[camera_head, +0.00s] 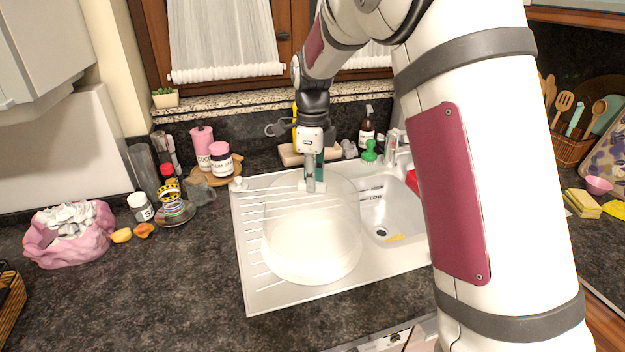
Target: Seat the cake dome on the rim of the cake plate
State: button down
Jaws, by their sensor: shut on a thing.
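The cake dome (350,225) is a large clear, see-through cover above the white drainboard of the sink. My gripper (312,186) points down and is shut on the pale knob at the dome's top. The dome looks roughly upright. Through its lower part shows a pale round shape, perhaps the cake plate (310,264). The dome's clear wall and the white drainboard blur its outline. I cannot tell whether the dome's lower edge touches the plate's rim or hangs above it.
The sink bowl (385,215) and faucet (394,145) are right of the dome. Jars stand on a round wooden board (217,178) behind left. A pink bag-like bowl (68,250) is far left. Dark counter (180,290) is clear at front left. My arm hides much of the right.

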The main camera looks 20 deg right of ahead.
aim_at(312, 196)
jog(key=shift+f+b, duration=0.35)
jog(key=shift+f, duration=2.85)
dwell(0.5)
jog(key=c, duration=1.5)
grip_release()
jog(key=shift+c, duration=0.2)
notch_tip(312, 196, up, 11)
jog(key=shift+a+r, duration=0.1)
jog(key=shift+r, duration=0.4)
